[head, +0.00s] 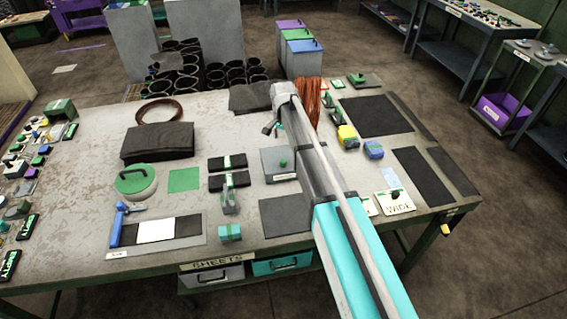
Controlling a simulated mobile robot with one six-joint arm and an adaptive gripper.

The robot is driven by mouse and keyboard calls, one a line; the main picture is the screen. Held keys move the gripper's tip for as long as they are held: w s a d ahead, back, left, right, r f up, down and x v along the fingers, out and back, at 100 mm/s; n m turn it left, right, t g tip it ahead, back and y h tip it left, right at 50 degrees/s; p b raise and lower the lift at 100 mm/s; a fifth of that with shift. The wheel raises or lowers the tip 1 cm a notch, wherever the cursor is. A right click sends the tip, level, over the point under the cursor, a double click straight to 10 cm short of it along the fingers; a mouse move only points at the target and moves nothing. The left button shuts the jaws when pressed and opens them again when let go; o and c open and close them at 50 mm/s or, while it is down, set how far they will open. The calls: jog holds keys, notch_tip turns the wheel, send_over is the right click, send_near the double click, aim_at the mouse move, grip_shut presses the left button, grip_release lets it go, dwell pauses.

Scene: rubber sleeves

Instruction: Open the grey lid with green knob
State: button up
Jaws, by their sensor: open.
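The grey lid (270,168) is a flat square plate with a small green knob (283,163) on it. It lies on the worktable, right of the middle, with a small label at its front edge. My arm passes over the table just to its right and may hide part of its right side. My gripper (270,128) is small and dark in the head view. It is open, with nothing visible in it, and appears above and behind the lid, apart from the knob.
A round green-topped container (136,181) and a black folded bag (158,141) stand to the left. Black blocks (228,162) lie close left of the lid, and a dark square (285,214) lies in front. Yellow and blue blocks (347,137) are right of my arm.

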aim_at(283, 160)
jog(key=shift+f+b, duration=5.2)
jog(key=shift+f, duration=0.35)
grip_shut()
jog(key=shift+d, duration=0.15)
